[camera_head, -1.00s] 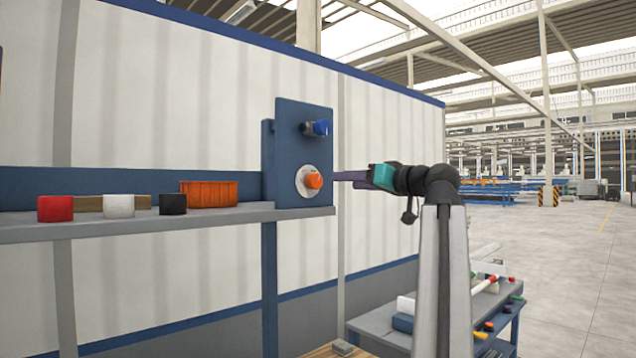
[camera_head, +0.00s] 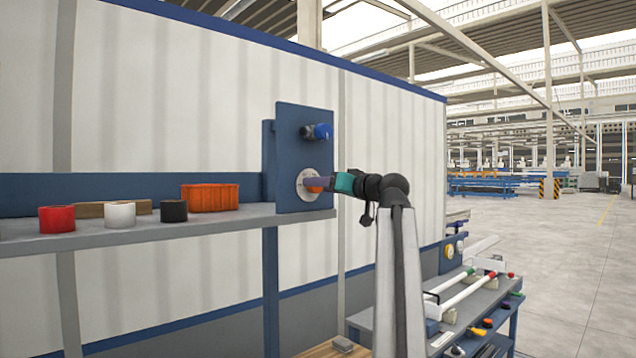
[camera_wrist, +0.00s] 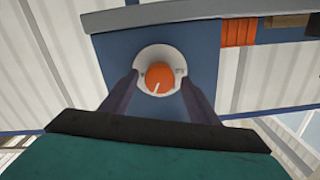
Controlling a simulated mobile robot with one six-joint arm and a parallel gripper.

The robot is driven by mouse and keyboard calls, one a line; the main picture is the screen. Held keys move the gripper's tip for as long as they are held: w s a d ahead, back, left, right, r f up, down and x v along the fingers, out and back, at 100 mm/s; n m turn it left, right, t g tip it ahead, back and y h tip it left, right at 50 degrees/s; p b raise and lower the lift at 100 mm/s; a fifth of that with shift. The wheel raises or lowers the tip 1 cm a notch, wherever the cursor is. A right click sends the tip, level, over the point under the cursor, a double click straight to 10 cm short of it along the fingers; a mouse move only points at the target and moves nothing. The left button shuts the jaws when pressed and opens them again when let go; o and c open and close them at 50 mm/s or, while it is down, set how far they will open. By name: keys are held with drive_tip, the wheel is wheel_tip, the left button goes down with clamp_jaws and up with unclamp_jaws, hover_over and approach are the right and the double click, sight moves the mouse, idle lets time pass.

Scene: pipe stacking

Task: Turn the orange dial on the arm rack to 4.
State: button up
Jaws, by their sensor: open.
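The orange dial (camera_head: 313,189) sits on a round pale plate on the blue panel of the rack (camera_head: 290,140). My gripper (camera_head: 312,182) is in front of the dial and partly hides it in the head view. In the wrist view the dial (camera_wrist: 160,80) lies between and just beyond the two dark fingers of my gripper (camera_wrist: 160,88), which are open with one on each side. The marks on the plate are too small to read.
A blue knob (camera_head: 318,131) sticks out above the dial. The shelf (camera_head: 140,229) to the left holds red, white and black rings and an orange bin (camera_head: 210,197). A workbench (camera_head: 470,310) with pipes stands at lower right.

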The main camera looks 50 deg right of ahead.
drive_tip(key=shift+w, duration=0.7)
drive_tip(key=c, duration=1)
drive_tip(key=shift+a+f, duration=0.1)
drive_tip(key=shift+c, duration=0.2)
